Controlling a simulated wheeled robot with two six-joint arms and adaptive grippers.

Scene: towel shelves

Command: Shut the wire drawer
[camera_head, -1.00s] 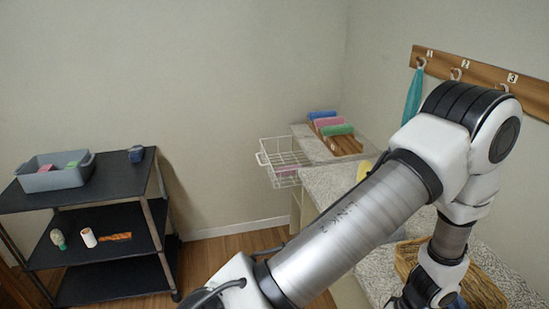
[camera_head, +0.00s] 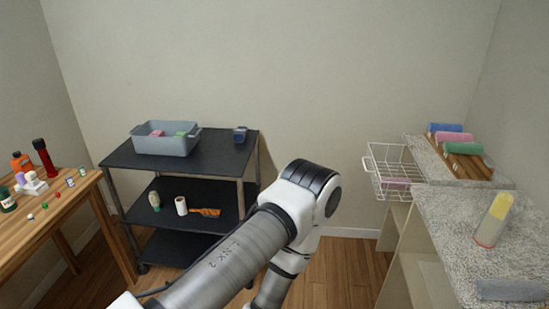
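The white wire drawer (camera_head: 392,168) stands pulled out from the left side of the granite-topped shelf unit (camera_head: 430,200) at the right. A pink folded item (camera_head: 397,184) lies in it. One of my arms crosses the lower middle of the view, with its elbow left of the drawer and well apart from it. Neither of my grippers is in view.
A black cart (camera_head: 115,158) with a grey bin (camera_head: 165,142) stands at the back left. A wooden table (camera_head: 50,215) with bottles is at the far left. A yellow-topped bottle (camera_head: 493,222) and rolled towels on a wooden rack (camera_head: 462,168) sit on the counter. Floor before the drawer is clear.

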